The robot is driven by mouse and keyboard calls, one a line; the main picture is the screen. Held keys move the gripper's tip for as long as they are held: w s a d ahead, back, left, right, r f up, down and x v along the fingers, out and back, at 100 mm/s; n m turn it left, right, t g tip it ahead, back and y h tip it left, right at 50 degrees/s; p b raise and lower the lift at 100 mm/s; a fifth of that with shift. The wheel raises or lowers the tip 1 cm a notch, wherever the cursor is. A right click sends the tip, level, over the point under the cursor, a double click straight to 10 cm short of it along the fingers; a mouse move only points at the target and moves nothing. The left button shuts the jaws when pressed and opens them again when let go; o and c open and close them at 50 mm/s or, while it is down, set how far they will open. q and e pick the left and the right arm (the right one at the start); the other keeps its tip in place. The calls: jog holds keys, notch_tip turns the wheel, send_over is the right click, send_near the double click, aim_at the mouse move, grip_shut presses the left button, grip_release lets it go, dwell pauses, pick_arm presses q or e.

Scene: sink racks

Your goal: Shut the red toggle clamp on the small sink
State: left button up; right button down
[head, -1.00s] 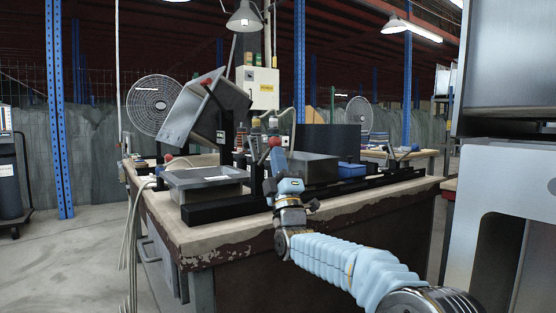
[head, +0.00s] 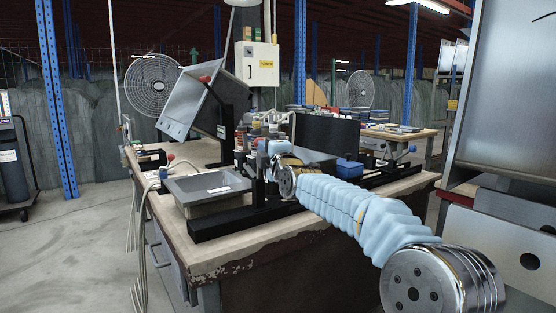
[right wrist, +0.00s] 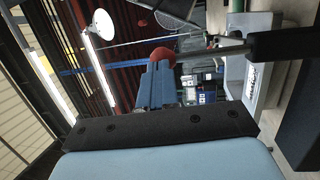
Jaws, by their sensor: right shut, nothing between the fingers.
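The small sink (head: 208,188), a grey shallow basin, sits on a black rack at the front left of the workbench. My right gripper (head: 266,149) is over the rack just right of the sink, beside a black upright. In the right wrist view its blue-grey fingers (right wrist: 156,86) are shut and empty. A red ball knob (right wrist: 163,56) lies right at the fingertips; I cannot tell if they touch. A metal rod (right wrist: 213,51) runs from the knob to a black part at the right. In the head view this knob is hidden by my gripper. My left gripper is out of view.
Another red-knobbed clamp (head: 171,157) stands behind the sink at left. A larger sink (head: 200,100) is tilted up behind it.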

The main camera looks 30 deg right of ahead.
aim_at(257, 140)
jog(key=shift+w+a+r+p, duration=0.1)
jog(key=shift+w+r+p, duration=0.15)
jog(key=shift+w, duration=0.45)
jog(key=shift+w+r+p, duration=0.1)
jog(key=shift+w+p, duration=0.2)
jog(key=shift+w, duration=0.35)
jog(key=shift+w+a+r+p, duration=0.1)
jog(key=shift+w+r+p, duration=0.15)
jog(key=shift+w, duration=0.45)
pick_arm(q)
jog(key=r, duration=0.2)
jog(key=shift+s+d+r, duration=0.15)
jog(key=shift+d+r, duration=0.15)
pick_arm(e)
jog(key=shift+r, duration=0.15)
